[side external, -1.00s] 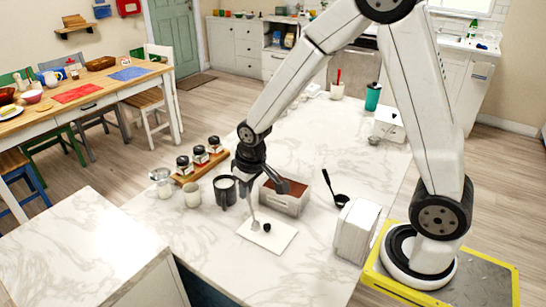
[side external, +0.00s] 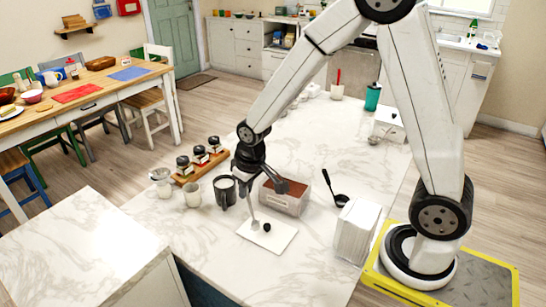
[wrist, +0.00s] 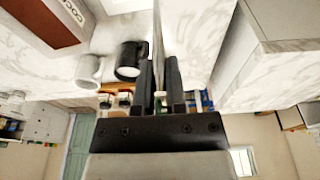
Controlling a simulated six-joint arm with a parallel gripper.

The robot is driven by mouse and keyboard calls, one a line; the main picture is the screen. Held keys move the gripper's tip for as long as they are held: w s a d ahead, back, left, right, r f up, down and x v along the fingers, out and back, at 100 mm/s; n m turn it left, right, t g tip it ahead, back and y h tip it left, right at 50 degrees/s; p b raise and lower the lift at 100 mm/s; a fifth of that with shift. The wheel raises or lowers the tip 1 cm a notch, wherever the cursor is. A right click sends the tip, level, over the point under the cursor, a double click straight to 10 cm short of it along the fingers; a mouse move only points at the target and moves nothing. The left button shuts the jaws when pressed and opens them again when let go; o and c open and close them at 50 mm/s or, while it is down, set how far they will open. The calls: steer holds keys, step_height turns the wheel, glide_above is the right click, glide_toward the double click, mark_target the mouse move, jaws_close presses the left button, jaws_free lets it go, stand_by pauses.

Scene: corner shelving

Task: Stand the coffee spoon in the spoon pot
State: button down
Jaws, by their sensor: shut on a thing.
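My gripper (side external: 250,189) is shut on the coffee spoon (side external: 254,214), a thin pale metal spoon. In the side view the spoon hangs nearly upright with its bowl low, over or at a white card; whether it touches is unclear. In the wrist view it shows edge-on (wrist: 158,42) between the fingers of my gripper (wrist: 159,72). A pale, plain pot (side external: 192,196) left of the gripper may be the spoon pot; I cannot tell for sure. A pale cup (wrist: 88,71) shows in the wrist view.
A dark mug (side external: 224,188) stands close beside my gripper. A box of brown powder (side external: 292,203) is just right. The white card (side external: 281,241) has a dark spot. Spice jars (side external: 199,158) stand on a wooden rack behind. A black scoop (side external: 340,198) lies farther right. The front counter is clear.

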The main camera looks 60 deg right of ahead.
steer(key=w+d+r+m+t, duration=0.1)
steer(key=w+r, duration=0.3)
steer(key=w, duration=0.8)
steer(key=w+d+r+m+t, duration=0.1)
steer(key=w+d+r, duration=0.1)
steer(key=w, duration=1.1)
steer(key=shift+r+h, duration=0.4)
steer(key=shift+r, duration=0.5)
steer(key=shift+f, duration=0.2)
step_height(320, 180, down, 11)
stand_by(0.3)
steer(key=shift+f, duration=0.1)
steer(key=c, duration=0.6)
jaws_free()
